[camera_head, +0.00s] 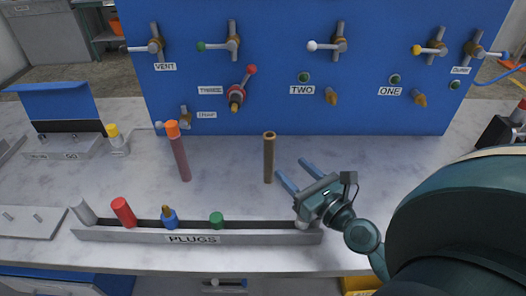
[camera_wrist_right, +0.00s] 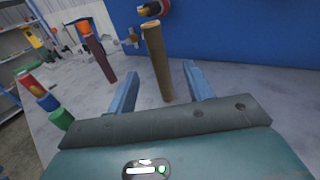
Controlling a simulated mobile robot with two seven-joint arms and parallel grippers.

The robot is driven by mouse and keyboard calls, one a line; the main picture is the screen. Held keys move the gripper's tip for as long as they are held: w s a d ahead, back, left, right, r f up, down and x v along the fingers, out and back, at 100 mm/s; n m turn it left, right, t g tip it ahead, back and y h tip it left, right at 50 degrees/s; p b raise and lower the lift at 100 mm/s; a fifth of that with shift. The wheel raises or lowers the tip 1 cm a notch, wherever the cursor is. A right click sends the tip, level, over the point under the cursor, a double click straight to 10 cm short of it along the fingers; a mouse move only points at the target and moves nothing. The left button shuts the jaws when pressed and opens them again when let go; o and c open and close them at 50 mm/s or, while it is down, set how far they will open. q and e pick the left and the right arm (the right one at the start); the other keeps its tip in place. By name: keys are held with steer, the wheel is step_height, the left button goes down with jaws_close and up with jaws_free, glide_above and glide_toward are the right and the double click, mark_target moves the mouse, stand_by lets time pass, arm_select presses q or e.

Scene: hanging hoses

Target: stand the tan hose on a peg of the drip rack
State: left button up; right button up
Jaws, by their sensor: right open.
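The tan hose (camera_head: 269,158) stands upright on the counter, a brown tube with an open top; what holds its foot does not show. My right gripper (camera_head: 291,168) is open and empty, low over the counter just right of the hose, its fingers pointing towards it. In the right wrist view the hose (camera_wrist_right: 159,65) shows between the two fingers, apart from both. A grey plate with short pegs (camera_head: 30,223) lies at the far left; I cannot tell whether it is the drip rack. My left gripper is not in view.
A maroon hose with an orange top (camera_head: 179,155) stands left of the tan one. A long PLUGS tray (camera_head: 120,237) with several coloured plugs runs along the front. A blue panel (camera_head: 290,70) with valves rises behind. The counter between the hoses is clear.

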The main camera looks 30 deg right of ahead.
mark_target(274, 152)
steer(key=w+p, duration=0.1)
steer(key=w, duration=0.2)
steer(key=w+p, duration=0.1)
steer(key=w, duration=0.2)
steer(key=shift+w+a+r, duration=0.1)
steer(key=shift+a+r, duration=0.05)
steer(key=shift+a, duration=0.05)
steer(key=w, duration=0.3)
steer(key=w+p, duration=0.1)
steer(key=w, duration=0.1)
steer(key=shift+w+a, duration=0.3)
steer(key=shift+r, duration=0.1)
steer(key=c, duration=1)
